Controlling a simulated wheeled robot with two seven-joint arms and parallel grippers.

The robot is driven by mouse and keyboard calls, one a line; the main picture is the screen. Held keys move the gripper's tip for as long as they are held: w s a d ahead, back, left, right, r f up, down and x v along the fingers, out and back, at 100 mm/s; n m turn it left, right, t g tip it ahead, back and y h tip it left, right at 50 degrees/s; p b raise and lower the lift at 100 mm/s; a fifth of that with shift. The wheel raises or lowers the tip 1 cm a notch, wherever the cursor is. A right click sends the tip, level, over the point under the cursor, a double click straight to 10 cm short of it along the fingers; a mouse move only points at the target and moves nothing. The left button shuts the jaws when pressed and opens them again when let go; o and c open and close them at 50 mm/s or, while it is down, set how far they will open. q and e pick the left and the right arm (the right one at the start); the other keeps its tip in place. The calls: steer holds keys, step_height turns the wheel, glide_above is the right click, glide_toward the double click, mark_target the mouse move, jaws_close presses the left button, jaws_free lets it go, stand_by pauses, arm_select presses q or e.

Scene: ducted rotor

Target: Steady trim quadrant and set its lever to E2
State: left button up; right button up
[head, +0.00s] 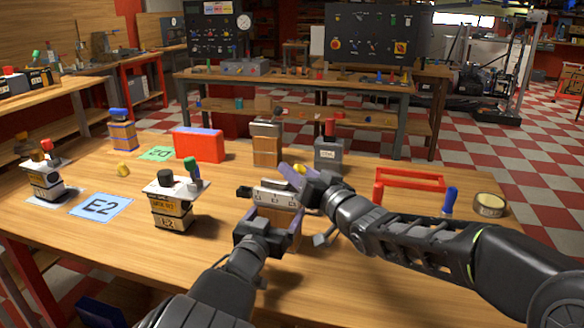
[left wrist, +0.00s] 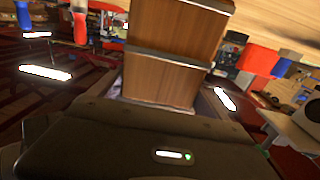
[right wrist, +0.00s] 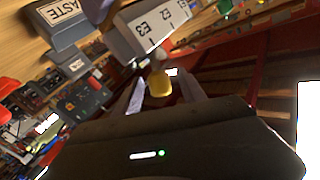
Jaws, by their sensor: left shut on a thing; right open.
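The trim quadrant (head: 275,198) is a wood-sided box with a grey top marked E3, E2 and E1, as its top in the right wrist view (right wrist: 150,28) shows. My left gripper (head: 266,232) is shut on its body from the front; the wooden body fills the upper middle of the left wrist view (left wrist: 168,55). The quadrant's lever has a yellow knob (right wrist: 160,83), which also shows in the head view (head: 299,169). My right gripper (right wrist: 163,92) is open, with its fingers on either side of the knob. The lever's exact mark is unclear.
A blue E2 card (head: 101,206) lies at left. A box labelled E2 (head: 170,212) with a green-topped lever stands left of the quadrant. A red box (head: 199,145), a grey box (head: 328,152), a red frame (head: 408,180) and a tape roll (head: 489,205) stand around.

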steer(key=shift+x, duration=1.6)
steer(key=shift+c, duration=0.2)
jaws_close()
